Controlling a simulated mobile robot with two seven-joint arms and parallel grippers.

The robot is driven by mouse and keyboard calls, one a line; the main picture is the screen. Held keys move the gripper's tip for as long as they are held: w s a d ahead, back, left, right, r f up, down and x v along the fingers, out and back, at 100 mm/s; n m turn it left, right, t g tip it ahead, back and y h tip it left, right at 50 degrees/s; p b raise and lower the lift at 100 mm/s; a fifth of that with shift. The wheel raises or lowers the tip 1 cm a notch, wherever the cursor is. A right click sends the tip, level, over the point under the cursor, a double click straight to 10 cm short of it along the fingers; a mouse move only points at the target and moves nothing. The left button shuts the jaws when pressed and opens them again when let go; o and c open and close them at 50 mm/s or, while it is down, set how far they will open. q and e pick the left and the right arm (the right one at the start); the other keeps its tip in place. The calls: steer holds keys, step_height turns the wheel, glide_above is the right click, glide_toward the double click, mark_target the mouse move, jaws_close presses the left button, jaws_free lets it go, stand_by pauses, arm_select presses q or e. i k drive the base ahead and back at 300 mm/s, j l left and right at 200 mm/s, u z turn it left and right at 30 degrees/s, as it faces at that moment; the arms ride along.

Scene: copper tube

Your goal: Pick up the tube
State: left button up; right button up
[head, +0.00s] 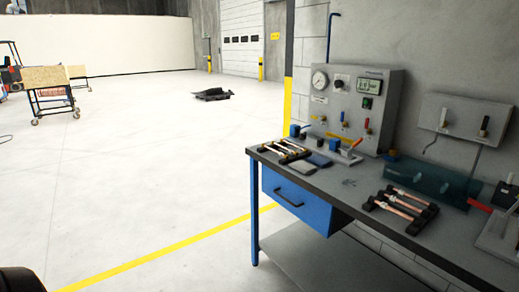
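Several copper-coloured tubes (399,208) lie side by side on a black rack (422,222) on the workbench, in the right part of the head view. Another black rack (300,154) with several light-coloured tubes (285,148) sits near the bench's left end. Which tube the task means cannot be told. Neither of my grippers is in view. The tubes show no gripper near them.
The workbench (345,180) has a blue drawer (296,198) and a lower shelf (318,262). A grey gauge panel (355,95) stands at its back, with a translucent teal box (430,178) to the right. The floor (150,180) left of the bench is clear.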

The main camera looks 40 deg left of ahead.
mark_target(287, 157)
steer(key=i+j+u, duration=0.2)
steer(key=u, duration=0.15)
steer(key=i+j+u, duration=0.15)
steer(key=i+u, duration=0.65)
steer(key=i, duration=0.7)
